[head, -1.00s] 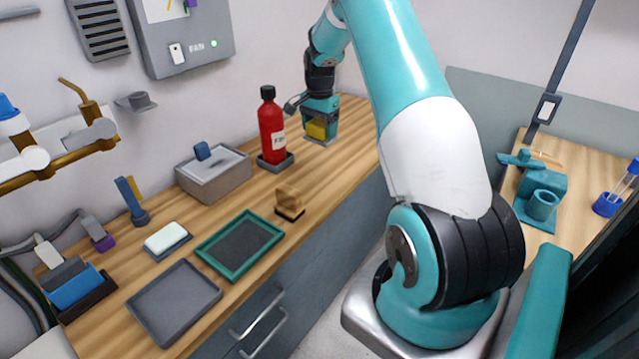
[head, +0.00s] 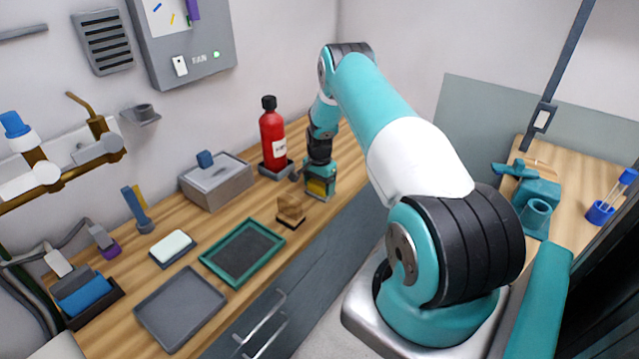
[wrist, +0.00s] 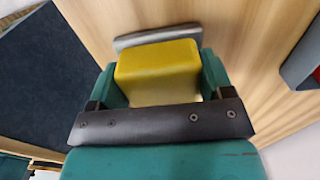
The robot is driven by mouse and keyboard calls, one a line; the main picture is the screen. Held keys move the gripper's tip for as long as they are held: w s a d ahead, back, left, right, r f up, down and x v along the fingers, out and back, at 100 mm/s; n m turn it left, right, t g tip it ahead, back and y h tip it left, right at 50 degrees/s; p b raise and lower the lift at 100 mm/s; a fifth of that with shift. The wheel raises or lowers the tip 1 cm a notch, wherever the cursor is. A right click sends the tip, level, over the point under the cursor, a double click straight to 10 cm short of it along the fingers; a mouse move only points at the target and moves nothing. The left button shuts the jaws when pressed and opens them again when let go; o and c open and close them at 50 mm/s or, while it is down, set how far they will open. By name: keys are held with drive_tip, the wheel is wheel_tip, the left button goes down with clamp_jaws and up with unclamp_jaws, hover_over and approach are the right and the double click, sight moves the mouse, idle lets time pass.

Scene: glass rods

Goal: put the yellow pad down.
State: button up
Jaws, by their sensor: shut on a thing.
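The yellow pad (head: 317,187) is a small block with a grey base. My gripper (head: 320,184) is shut on it, over the wooden counter near its front edge. In the wrist view the pad (wrist: 158,70) sits between the two teal fingers of my gripper (wrist: 158,82), with a grey strip of its base showing beyond it. The pad is low over the wood. I cannot tell whether its base touches the counter.
A red bottle (head: 272,136) on a grey tray stands behind and left of my gripper. A wooden-handled stamp (head: 291,210) is close at the left front. A green-rimmed tray (head: 212,258) lies farther left. Bare wood shows around the pad.

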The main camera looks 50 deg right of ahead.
drive_tip(key=shift+f, duration=0.2)
drive_tip(key=o, duration=1)
drive_tip(key=shift+o, duration=0.2)
drive_tip(key=shift+r, duration=0.1)
